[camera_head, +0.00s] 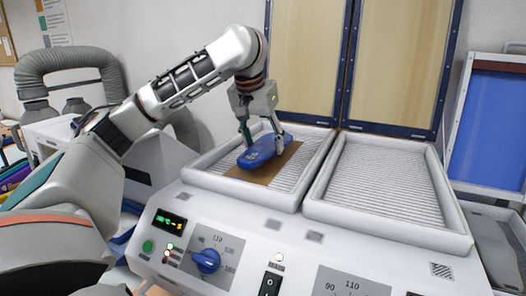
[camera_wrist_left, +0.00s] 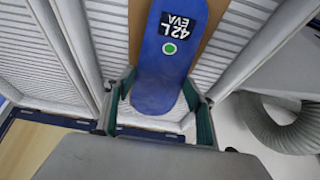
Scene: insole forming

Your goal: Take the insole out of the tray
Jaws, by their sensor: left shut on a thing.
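The blue insole (camera_head: 263,149) is in the left tray (camera_head: 193,174) of the machine, above a brown sheet (camera_head: 268,168). In the left wrist view the insole (camera_wrist_left: 165,75) shows a black label reading 42 L EVA and a green dot. My left gripper (camera_head: 264,140) is shut on the insole, with one finger at each side of it. In the left wrist view the fingers (camera_wrist_left: 160,112) flank the insole's near end. I cannot tell whether the insole touches the brown sheet. My right gripper is not in view.
A second, empty ribbed tray (camera_head: 380,180) lies to the right. The front panel (camera_head: 225,260) has a blue knob (camera_head: 206,261) and a black switch. A grey hose (camera_head: 75,60) stands at the left, and framed panels (camera_head: 400,60) stand behind the trays.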

